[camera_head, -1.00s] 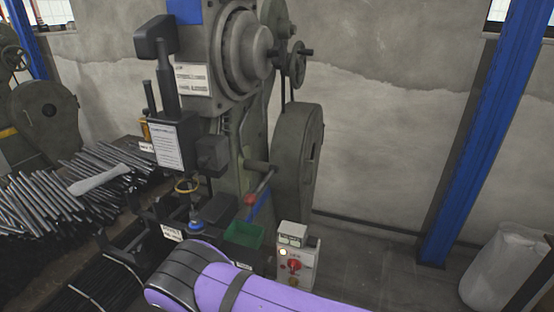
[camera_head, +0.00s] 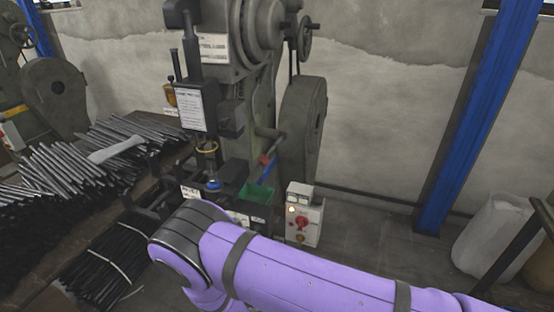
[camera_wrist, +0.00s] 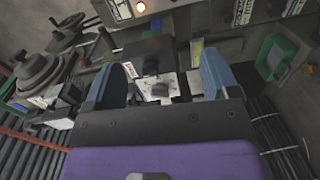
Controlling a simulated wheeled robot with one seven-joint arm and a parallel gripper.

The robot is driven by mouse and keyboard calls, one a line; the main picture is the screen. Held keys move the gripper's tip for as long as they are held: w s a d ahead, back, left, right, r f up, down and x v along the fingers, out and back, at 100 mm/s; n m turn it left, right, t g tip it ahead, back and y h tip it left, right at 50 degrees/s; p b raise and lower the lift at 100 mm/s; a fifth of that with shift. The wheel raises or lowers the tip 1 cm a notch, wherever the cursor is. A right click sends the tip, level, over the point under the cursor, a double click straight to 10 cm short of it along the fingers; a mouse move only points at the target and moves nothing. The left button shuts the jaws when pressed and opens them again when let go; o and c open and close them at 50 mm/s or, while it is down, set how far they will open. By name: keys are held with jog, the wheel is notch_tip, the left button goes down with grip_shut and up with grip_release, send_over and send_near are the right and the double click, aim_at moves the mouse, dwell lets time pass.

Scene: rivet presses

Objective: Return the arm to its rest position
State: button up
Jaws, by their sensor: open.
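My purple arm (camera_head: 300,265) reaches across the lower part of the head view, its black-banded joint in front of the rivet press (camera_head: 255,110). My gripper is not visible in the head view. In the wrist view my gripper (camera_wrist: 162,76) has two blue fingers spread wide apart, with nothing held between them. A pale metal plate with a dark knob (camera_wrist: 160,90) shows beyond the gap between the fingers. I cannot tell how far it is from the fingertips.
A control box (camera_head: 304,216) with a red knob and a lit lamp stands right of the press. A green bin (camera_head: 258,191) sits beside it. Bundles of dark rods (camera_head: 60,180) lie at left. A blue post (camera_head: 470,120) and white sack (camera_head: 490,235) are at right.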

jog(key=w+a+r+m+g+y, duration=0.1)
jog(key=w+r+m+g+y, duration=0.15)
jog(key=w+r, duration=0.55)
jog(key=w+a+r+m+g+y, duration=0.25)
jog(key=w+r+m, duration=0.2)
jog(key=r, duration=0.65)
jog(key=w+d+r+m+g+y, duration=0.15)
jog(key=d+r, duration=0.25)
jog(key=r, duration=0.7)
jog(key=d+r+g+y, duration=0.15)
jog(key=d+r, duration=0.35)
jog(key=r, duration=0.6)
jog(key=s+d+r+m+y, duration=0.1)
jog(key=s+d+r+m, duration=0.1)
jog(key=s+d+r, duration=1)
jog(key=s+d+r+m+g+h, duration=0.1)
jog(key=s+d+r, duration=0.1)
jog(key=s+d, duration=0.5)
jog(key=s+d+r+m+g+h, duration=0.2)
jog(key=s+d, duration=0.5)
jog(key=s, duration=0.6)
jog(key=shift+d+r, duration=0.15)
jog(key=shift+r, duration=0.3)
